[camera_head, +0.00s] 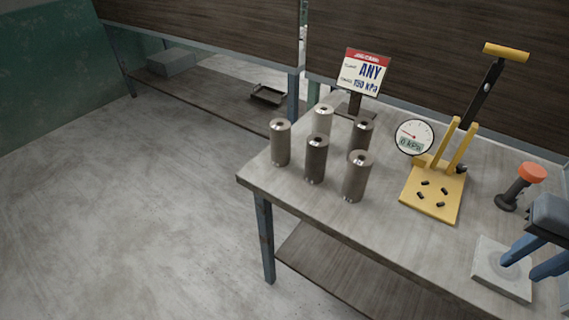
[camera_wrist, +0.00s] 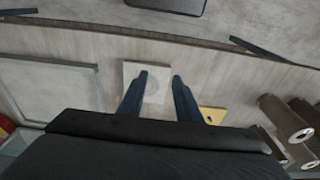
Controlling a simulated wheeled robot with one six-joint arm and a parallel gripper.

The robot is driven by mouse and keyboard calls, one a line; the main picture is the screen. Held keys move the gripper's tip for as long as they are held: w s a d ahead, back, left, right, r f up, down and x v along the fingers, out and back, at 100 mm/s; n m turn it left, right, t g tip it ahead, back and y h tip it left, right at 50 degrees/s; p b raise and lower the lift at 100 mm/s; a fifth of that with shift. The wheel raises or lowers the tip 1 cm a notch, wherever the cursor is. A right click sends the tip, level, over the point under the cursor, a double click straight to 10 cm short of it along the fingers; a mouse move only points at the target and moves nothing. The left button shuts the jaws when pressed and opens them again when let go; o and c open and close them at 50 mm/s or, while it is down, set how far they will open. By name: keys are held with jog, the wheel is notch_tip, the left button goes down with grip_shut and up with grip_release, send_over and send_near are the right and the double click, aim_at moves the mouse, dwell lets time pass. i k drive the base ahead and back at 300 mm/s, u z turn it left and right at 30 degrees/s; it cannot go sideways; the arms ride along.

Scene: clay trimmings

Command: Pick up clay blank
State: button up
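Several upright cylinders, grey to brown with shiny metal spots on top, stand grouped on the table; I cannot tell for sure which object is the clay blank. They include a left one (camera_head: 280,145), a front one (camera_head: 357,177), a darker middle one (camera_head: 316,160) and back ones (camera_head: 323,119). Some also show at the right of the wrist view (camera_wrist: 285,118). My gripper (camera_head: 522,268) is open and empty at the right, over a pale square slab (camera_head: 497,285) with a round mark. The slab also lies between and beyond the fingers in the wrist view (camera_wrist: 132,70). The gripper is well apart from the cylinders.
A yellow lever press (camera_head: 432,195) stands between the cylinders and my gripper, with a round gauge (camera_head: 414,136) behind. A red-topped black tool (camera_head: 521,186) stands right of it. A sign (camera_head: 362,73) stands behind the cylinders. The table's front left edge (camera_head: 330,225) is clear.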

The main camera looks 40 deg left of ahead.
aim_at(318, 144)
jog(key=u, duration=1.5)
